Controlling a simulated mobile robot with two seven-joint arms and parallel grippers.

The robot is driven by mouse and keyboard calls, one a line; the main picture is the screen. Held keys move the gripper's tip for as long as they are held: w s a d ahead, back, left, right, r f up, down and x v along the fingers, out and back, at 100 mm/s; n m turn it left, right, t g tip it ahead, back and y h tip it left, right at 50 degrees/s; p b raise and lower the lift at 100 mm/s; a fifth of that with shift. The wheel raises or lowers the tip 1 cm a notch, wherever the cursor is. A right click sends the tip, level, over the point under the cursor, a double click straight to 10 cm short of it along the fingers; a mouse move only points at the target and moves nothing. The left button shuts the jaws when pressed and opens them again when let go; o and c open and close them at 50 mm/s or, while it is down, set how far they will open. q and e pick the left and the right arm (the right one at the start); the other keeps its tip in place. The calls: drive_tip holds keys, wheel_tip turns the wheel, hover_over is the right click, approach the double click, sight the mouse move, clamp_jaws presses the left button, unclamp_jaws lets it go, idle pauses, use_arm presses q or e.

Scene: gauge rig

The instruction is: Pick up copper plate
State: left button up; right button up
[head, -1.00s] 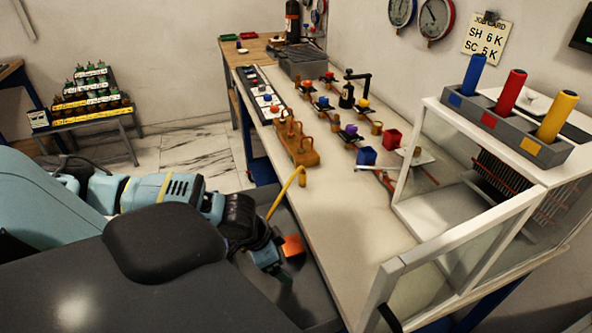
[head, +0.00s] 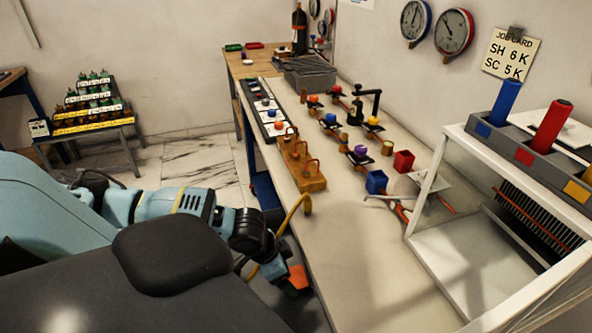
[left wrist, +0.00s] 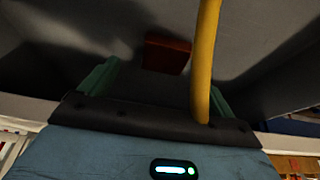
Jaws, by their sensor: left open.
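A flat orange-copper piece (head: 298,277), which looks like the copper plate, shows beside the front edge of the long bench, at my left gripper (head: 285,283). In the left wrist view a dark red-brown plate (left wrist: 166,54) lies beyond and between the green fingers of my left gripper (left wrist: 160,86). The fingers are apart, with no visible grip on it. A yellow curved tube (left wrist: 205,65) passes in front of the right finger; it also shows in the head view (head: 293,213). My right gripper is not in view.
The long bench (head: 345,265) has a clear front part. A wooden block with copper hooks (head: 303,172), a red cup (head: 403,161) and a blue cup (head: 376,181) stand farther back. A white-framed cabinet (head: 425,205) with coloured cylinders on top stands at right.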

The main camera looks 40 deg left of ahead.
sight(295, 278)
use_arm(q)
drive_tip(key=shift+w+a+x, duration=0.1)
drive_tip(key=shift+w+x, duration=0.05)
drive_tip(key=shift+x, duration=0.75)
drive_tip(key=shift+w+a+x, duration=0.1)
drive_tip(key=shift+x, duration=0.8)
drive_tip(key=shift+w+a+x, duration=0.1)
drive_tip(key=shift+w+x, duration=0.05)
drive_tip(key=shift+x, duration=0.7)
drive_tip(key=shift+r, duration=0.1)
drive_tip(key=c, duration=1.3)
drive_tip(key=shift+c, duration=0.2)
wheel_tip(295, 278, up, 7)
drive_tip(key=shift+d+r, duration=0.1)
drive_tip(key=shift+r, duration=0.05)
drive_tip(key=s+d, duration=1.1)
drive_tip(key=s, duration=0.5)
drive_tip(key=shift+s, duration=0.25)
